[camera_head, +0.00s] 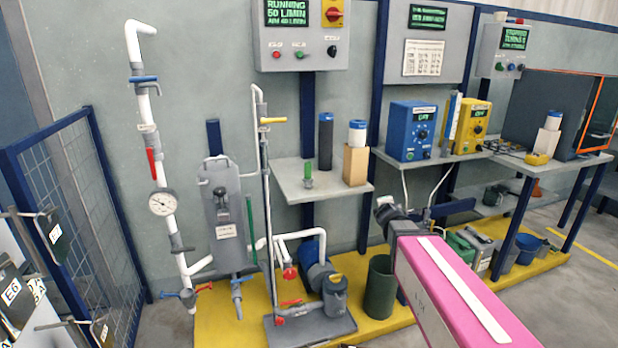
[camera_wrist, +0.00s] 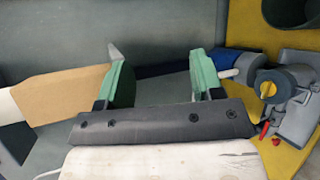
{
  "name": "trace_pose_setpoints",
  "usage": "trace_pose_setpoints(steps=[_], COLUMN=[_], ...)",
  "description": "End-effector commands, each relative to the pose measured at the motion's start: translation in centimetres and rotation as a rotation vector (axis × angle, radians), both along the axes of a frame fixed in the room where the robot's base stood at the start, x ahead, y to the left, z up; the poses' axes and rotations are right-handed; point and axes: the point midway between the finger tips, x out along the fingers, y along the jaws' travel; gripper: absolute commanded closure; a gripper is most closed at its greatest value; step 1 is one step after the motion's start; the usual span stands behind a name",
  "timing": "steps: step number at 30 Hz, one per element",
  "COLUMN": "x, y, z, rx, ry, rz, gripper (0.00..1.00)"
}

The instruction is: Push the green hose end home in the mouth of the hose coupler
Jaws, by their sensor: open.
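The green hose end (camera_head: 308,168) stands upright on the left wall shelf in the head view. Its lower end meets a small grey coupler (camera_head: 308,183); how deep it sits in the mouth is too small to tell. My gripper (camera_wrist: 163,72) is open, its two green-padded fingers apart with nothing between them in the wrist view. In the head view, the end of my arm is to the right of and below the shelf, apart from the hose end. The hose end and coupler cannot be made out in the wrist view.
On the shelf (camera_head: 290,192), a dark cylinder (camera_head: 325,142) and a tan block (camera_head: 355,165) with a white-and-blue cylinder stand right of the hose end. A pump (camera_head: 325,282) and a green bin (camera_head: 380,287) are below. A thin vertical pipe (camera_head: 266,200) rises left of the shelf.

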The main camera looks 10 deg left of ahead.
Motion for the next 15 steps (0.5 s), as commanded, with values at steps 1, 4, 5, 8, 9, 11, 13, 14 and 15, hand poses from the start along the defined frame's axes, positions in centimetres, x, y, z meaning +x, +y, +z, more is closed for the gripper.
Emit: trace_pose_setpoints(steps=[1, 4, 5, 8, 9, 11, 13, 14, 15], x=[1.0, 1.3, 1.1, 0.0, -0.6, -1.4, -2.1, -2.4, -2.6], y=[3.4, 9.9, 11.7, 17.0, 18.7, 20.7, 22.3, 22.8, 23.3], z=[2.2, 6.2, 7.1, 9.6, 10.2, 10.9, 11.4, 11.6, 11.7], rx=[-0.137, -0.426, -0.506, -0.737, -0.812, -0.903, -0.978, -1.002, -1.024], ry=[-0.098, -0.307, -0.366, -0.55, -0.613, -0.693, -0.762, -0.785, -0.806], rz=[0.141, 0.41, 0.478, 0.672, 0.733, 0.804, 0.863, 0.882, 0.899], gripper=[0.39, 0.39, 0.39, 0.39, 0.39, 0.39, 0.39, 0.39, 0.39])
